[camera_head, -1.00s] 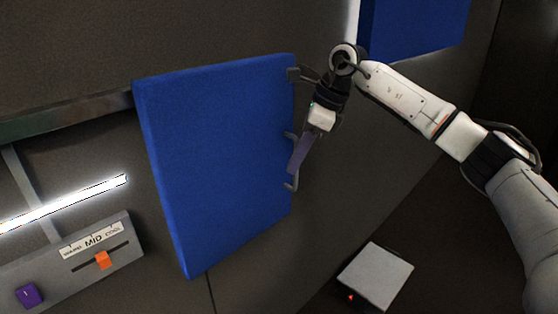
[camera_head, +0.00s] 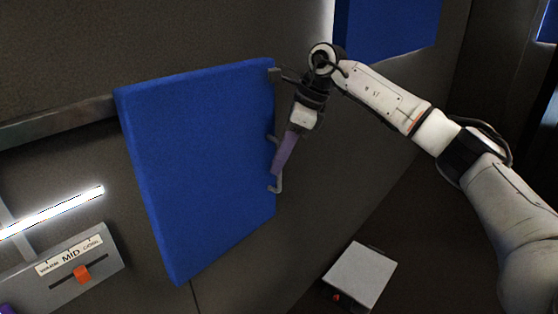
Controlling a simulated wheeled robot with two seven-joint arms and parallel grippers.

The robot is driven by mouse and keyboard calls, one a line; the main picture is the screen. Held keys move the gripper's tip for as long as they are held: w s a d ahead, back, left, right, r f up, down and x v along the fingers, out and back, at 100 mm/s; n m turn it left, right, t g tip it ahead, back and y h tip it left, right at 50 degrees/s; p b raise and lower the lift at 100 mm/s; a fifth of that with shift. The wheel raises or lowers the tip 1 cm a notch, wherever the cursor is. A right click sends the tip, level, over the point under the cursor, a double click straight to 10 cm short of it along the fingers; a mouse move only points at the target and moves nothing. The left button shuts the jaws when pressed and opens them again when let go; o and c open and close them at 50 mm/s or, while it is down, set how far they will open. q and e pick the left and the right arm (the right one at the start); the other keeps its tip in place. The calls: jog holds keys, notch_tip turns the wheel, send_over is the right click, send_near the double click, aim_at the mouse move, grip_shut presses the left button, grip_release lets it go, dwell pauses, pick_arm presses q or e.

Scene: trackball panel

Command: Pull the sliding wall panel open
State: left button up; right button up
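The sliding wall panel appears to be the large blue padded board (camera_head: 200,170) left of centre in the head view, standing against the dark wall. A grey bracket-like handle (camera_head: 276,187) shows at its right edge. My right gripper (camera_head: 283,158) is at this edge, its purple finger part pointing down along the handle. The fingers overlap the handle in the picture; I cannot tell whether they are closed on it. My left gripper is not in view.
A grey rail (camera_head: 60,125) runs along the wall left of the panel. Below it are a bright light bar (camera_head: 55,212) and a control box with an orange slider (camera_head: 82,273). A pale box (camera_head: 360,275) lies low right. Another blue panel (camera_head: 385,25) is at upper right.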

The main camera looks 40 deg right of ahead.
jog(key=v, duration=0.9)
jog(key=shift+r, duration=0.35)
jog(key=shift+s, duration=0.1)
